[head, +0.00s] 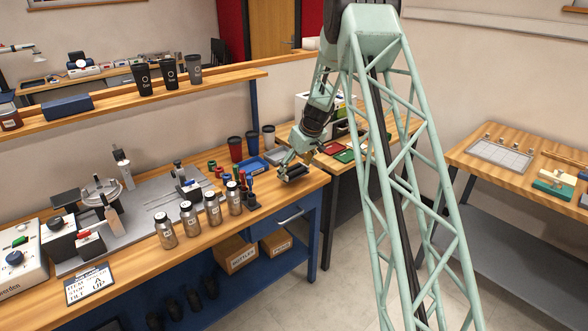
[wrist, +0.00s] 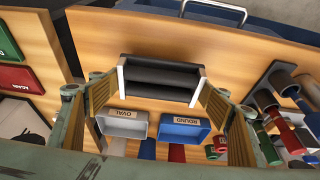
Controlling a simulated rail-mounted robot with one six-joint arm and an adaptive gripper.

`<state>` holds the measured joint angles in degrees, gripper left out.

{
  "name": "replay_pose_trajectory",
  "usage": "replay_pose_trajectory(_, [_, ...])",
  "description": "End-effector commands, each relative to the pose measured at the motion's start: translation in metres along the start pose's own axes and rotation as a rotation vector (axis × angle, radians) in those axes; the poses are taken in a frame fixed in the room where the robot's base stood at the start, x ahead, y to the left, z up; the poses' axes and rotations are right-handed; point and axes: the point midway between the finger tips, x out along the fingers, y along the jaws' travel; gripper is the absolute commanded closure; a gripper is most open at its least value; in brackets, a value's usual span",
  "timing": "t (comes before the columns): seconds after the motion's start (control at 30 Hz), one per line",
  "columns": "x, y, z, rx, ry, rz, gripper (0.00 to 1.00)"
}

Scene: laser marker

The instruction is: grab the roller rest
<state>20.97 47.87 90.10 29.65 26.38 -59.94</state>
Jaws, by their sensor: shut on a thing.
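The roller rest (wrist: 160,78) is a dark block with long black rollers, near the middle of the wrist view.
A white OVAL tray (wrist: 122,124) and a blue ROUND tray (wrist: 184,131) lie close to my fingers. Dark and coloured stand-like pieces (wrist: 290,95) are at the right of the wrist view. Bottles (head: 213,208) line the bench's front. The bench edge is close by.

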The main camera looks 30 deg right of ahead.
Motion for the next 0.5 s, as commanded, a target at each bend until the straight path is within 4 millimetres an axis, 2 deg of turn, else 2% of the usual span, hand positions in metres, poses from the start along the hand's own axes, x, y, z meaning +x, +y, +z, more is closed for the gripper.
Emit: replay_pose_trajectory(0.5, [-0.034,-0.048,0.059,0.0,0.001,0.001,0.48])
